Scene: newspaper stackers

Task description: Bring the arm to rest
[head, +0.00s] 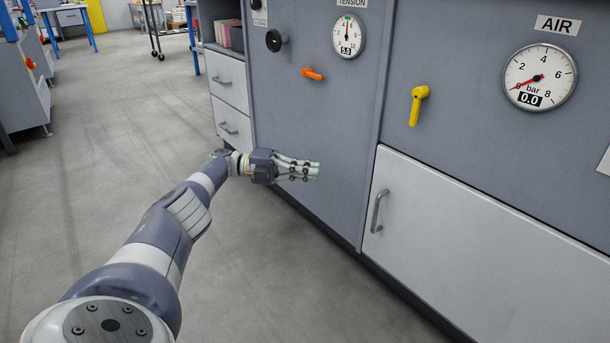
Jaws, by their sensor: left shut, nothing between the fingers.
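My left gripper (317,171) is at the end of my left arm (175,225), which reaches in from the bottom left. The gripper points right, in front of the grey machine panel (320,130). It is shut with nothing between its fingers. I cannot tell whether the fingertips touch the panel. My right gripper is not in view.
The panel carries an orange lever (312,74), a black knob (276,41), a yellow handle (418,105), a tension gauge (348,36) and an air gauge (540,76) reading 0.0. A white door (480,240) has a handle (377,211). The floor (100,130) at left is clear.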

